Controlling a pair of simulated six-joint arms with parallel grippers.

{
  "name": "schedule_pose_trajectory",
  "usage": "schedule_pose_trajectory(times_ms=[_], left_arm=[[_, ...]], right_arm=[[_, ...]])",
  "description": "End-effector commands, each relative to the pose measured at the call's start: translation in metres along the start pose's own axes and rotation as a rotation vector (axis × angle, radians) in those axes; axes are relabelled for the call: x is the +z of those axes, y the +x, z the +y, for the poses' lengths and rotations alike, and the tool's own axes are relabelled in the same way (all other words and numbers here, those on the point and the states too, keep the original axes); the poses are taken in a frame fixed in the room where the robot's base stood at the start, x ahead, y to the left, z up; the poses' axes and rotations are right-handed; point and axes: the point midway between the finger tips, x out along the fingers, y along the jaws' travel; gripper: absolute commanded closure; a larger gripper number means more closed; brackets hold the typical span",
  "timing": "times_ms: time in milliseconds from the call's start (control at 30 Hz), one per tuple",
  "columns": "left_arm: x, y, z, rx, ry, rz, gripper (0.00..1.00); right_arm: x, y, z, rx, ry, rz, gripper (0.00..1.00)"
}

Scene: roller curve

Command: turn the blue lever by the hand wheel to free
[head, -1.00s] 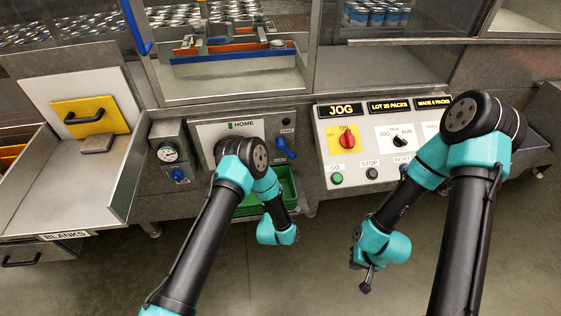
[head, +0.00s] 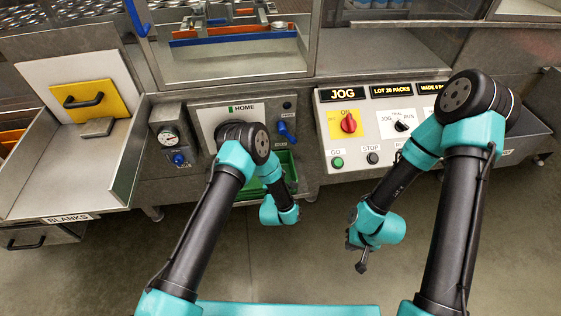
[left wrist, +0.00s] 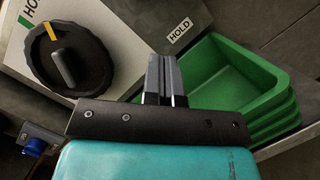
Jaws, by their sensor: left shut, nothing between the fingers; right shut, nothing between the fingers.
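The blue lever (head: 286,131) is on the grey machine front, right of the HOME panel (head: 238,112). It slants down and right, toward a small label below it. The hand wheel is hidden behind my left arm in the head view; in the left wrist view it is a black knob (left wrist: 70,62) with a yellow mark. A HOLD label (left wrist: 180,30) is to its right. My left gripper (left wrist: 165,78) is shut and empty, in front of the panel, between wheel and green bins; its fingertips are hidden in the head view. My right gripper (head: 362,266) is shut and empty, low over the floor.
Green bins (left wrist: 240,85) are stacked below the panel. A gauge (head: 168,136) with a blue knob (head: 179,159) stands to the left. The JOG control panel (head: 365,150) is right of the lever. Open floor lies between my arms.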

Motion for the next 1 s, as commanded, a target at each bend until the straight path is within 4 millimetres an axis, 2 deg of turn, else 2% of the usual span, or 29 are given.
schedule_pose_trajectory(times_ms=[167,600,800,1000], left_arm=[[0.0,0.023,0.001,0.004,0.001,0.0,1.0],[0.001,0.096,0.001,0.003,0.001,-0.001,1.0],[0.022,0.114,0.001,0.001,0.0,-0.001,1.0],[0.028,0.12,0.0,-0.002,0.0,0.0,1.0]], right_arm=[[0.0,0.0,0.0,0.0,0.0,0.0,1.0],[0.0,0.0,0.0,0.0,0.0,0.0,1.0],[0.0,0.0,0.0,0.0,0.0,0.0,1.0],[0.0,0.0,0.0,0.0,0.0,0.0,1.0]])
